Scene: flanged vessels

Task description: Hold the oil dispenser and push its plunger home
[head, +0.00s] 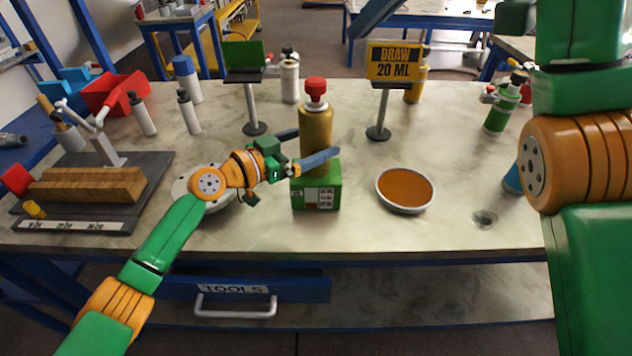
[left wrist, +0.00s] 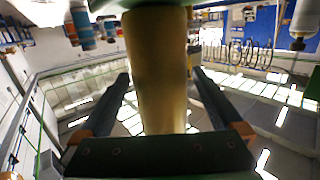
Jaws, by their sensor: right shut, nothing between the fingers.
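The oil dispenser (head: 317,135) is a tall gold bottle with a red plunger cap (head: 316,88). It stands upright on a green block (head: 316,190) with a white label. My left gripper (head: 312,146) has one blue finger in front of the bottle and one behind it, low on the body. In the left wrist view the gold body (left wrist: 156,75) stands between the two fingers, which look slightly apart from it; contact is hard to judge. My right gripper (head: 375,18) shows only partly, as a blue finger at the top edge, shut, above and right of the cap.
A dish of amber liquid (head: 405,188) lies right of the block. A green-topped stand (head: 254,128) is behind left. A red bin (head: 113,92) and a wooden block (head: 88,184) are at left.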

